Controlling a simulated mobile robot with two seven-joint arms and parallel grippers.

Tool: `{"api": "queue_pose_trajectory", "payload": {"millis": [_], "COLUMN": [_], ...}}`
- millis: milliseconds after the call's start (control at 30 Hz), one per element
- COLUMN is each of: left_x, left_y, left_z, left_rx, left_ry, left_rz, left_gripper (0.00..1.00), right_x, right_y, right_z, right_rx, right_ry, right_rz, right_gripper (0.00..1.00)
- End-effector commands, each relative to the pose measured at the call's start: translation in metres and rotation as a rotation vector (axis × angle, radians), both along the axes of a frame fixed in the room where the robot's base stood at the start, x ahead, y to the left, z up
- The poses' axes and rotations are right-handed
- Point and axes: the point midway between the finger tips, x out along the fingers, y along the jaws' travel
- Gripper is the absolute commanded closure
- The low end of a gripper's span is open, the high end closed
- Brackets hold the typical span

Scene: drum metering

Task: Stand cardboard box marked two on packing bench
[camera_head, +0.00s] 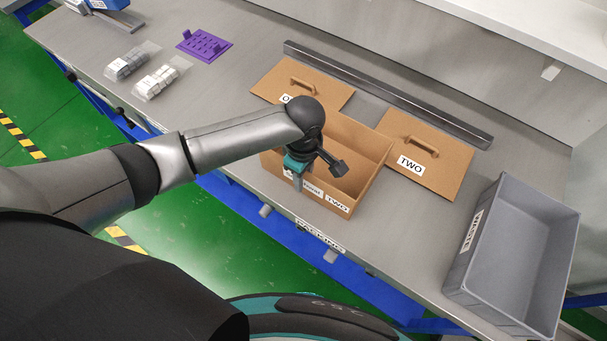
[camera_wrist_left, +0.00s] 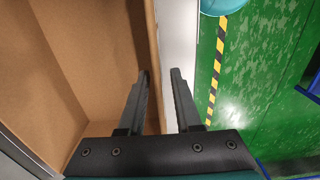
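The open cardboard box (camera_head: 366,171) sits upright on the packing bench (camera_head: 420,245), close to its front edge. Its front wall carries a label reading TWO at the right and another label partly hidden by my gripper. My left gripper (camera_head: 297,183) points down at the left part of that front wall. In the left wrist view the gripper (camera_wrist_left: 161,90) is open. One finger is over the inside of the box (camera_wrist_left: 75,60) and the other is outside, with the wall between them. I cannot tell whether the fingers touch it. My right gripper is not in view.
Two cardboard lids with handles lie behind the box: one marked TWO (camera_head: 440,165), one with a partly hidden label (camera_head: 325,90). A grey rail (camera_head: 385,92) runs behind them. A grey tote (camera_head: 460,285) stands right. A purple plate (camera_head: 204,45) and bagged parts (camera_head: 160,80) lie left.

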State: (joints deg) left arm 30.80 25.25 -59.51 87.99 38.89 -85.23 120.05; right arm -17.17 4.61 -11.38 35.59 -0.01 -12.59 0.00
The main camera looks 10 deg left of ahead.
Motion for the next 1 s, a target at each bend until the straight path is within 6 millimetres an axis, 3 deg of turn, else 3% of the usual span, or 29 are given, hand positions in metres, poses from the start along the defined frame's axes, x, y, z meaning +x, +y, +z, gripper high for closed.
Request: {"api": "queue_pose_trajectory", "payload": {"millis": [367,800,1000], "left_x": [0.001,0.001,0.001], "left_y": [0.0,0.0,-0.001], "left_z": [0.008,0.097,0.12], "left_rx": [0.0,-0.001,-0.002], "left_ry": [-0.002,-0.003,0.0], "left_rz": [0.0,0.0,0.001], "left_gripper": [0.65,0.65,0.65], "right_x": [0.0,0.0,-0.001], "right_y": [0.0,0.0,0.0], "right_z": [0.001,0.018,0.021], "right_rx": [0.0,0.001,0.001], "right_ry": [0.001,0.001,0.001], "right_rz": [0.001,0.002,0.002], "right_gripper": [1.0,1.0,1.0]}}
